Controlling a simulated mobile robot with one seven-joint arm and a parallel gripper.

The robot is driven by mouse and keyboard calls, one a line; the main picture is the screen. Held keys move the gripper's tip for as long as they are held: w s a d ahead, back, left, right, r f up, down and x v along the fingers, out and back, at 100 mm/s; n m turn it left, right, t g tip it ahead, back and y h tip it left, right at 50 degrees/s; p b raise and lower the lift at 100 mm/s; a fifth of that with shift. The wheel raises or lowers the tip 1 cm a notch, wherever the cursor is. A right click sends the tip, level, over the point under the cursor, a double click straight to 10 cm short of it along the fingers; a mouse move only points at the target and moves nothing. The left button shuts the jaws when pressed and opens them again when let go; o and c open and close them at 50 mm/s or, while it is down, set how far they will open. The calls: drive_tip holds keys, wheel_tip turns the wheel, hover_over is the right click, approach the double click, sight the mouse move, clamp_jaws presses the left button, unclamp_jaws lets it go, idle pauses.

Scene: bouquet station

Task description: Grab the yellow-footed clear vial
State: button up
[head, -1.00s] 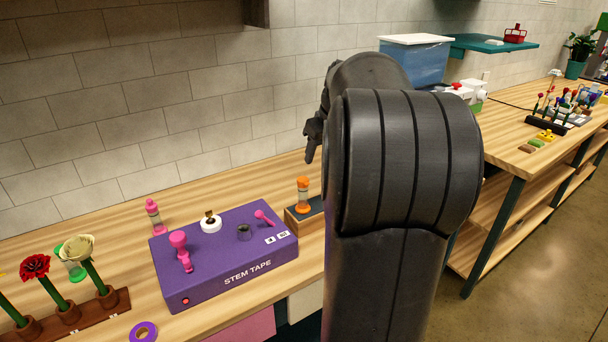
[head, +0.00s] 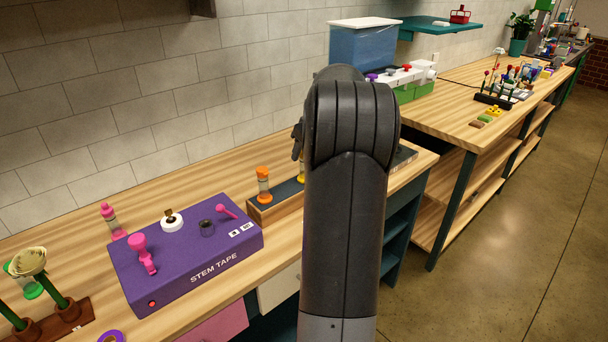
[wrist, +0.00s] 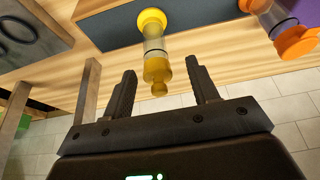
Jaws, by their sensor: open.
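The clear vial (wrist: 154,42) has a yellow foot (wrist: 152,19) and a yellow top with a knob. In the wrist view it stands on a dark strip of a wooden rack (wrist: 115,28). My gripper (wrist: 160,66) is open, with one finger on each side of the vial's knobbed end; no contact with either finger shows. In the head view only a sliver of yellow (head: 301,178) shows beside my arm, which hides most of the vial and my gripper.
An orange-topped vial (head: 263,186) stands on the same rack (head: 262,212), left of the yellow one; its orange part also shows in the wrist view (wrist: 298,42). A purple stem tape box (head: 190,262) sits further left. A tiled wall (head: 150,110) rises behind the bench.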

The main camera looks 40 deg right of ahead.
drive_tip(key=x, duration=0.4)
drive_tip(key=shift+w+d+f, duration=0.1)
drive_tip(key=shift+d+f, duration=0.05)
drive_tip(key=shift+f, duration=0.1)
drive_tip(key=shift+c, duration=0.4)
clamp_jaws()
drive_tip(key=shift+r, duration=0.1)
